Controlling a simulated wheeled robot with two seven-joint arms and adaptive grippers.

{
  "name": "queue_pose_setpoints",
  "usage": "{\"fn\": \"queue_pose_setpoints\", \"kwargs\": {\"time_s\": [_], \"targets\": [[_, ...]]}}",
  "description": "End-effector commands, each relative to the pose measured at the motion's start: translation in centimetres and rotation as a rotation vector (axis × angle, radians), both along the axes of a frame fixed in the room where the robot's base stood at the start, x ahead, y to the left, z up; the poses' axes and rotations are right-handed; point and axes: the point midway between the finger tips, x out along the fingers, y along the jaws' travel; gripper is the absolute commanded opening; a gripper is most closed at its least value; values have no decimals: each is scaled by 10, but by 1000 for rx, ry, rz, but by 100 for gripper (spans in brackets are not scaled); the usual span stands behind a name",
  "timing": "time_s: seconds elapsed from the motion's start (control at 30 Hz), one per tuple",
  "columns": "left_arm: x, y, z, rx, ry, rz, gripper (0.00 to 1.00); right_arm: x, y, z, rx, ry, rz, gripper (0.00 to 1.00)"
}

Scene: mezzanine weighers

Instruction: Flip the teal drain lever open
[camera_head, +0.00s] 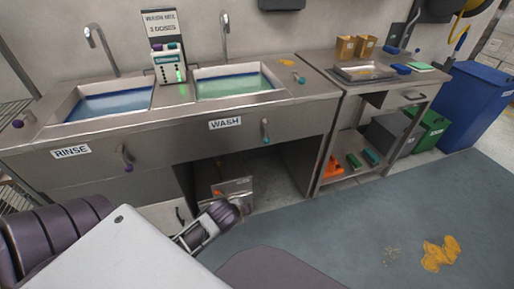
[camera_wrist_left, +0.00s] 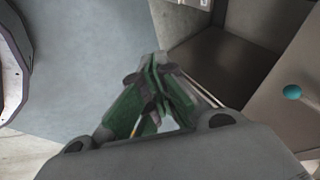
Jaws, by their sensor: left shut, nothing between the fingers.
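The teal drain lever (camera_head: 266,131) is on the front panel of the sink counter, right of the WASH label in the head view. In the left wrist view its round teal knob (camera_wrist_left: 292,92) shows at the right edge against the metal panel. My left gripper (camera_head: 238,205) is below and left of the lever in the head view, in front of the open space under the counter. In the left wrist view its green fingers (camera_wrist_left: 158,62) are shut and empty, apart from the knob. My right gripper is in neither view.
A purple-knobbed lever (camera_head: 126,159) is near the RINSE label (camera_head: 71,152). The wash basin (camera_head: 234,82) and rinse basin (camera_head: 108,102) hold liquid. A side table (camera_head: 374,81) stands right of the counter.

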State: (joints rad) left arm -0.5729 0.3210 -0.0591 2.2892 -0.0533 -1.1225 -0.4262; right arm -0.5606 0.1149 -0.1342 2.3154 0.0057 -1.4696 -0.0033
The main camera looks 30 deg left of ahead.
Motion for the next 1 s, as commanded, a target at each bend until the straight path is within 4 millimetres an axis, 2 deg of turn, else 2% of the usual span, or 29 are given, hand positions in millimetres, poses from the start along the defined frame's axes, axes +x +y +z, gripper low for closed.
{"fn": "queue_pose_setpoints", "kwargs": {"time_s": [0.5,1.0], "targets": [[56,60,5,419,-197,-429,0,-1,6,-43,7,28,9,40],[97,106,24,849,-353,-818,0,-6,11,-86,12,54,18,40]]}}
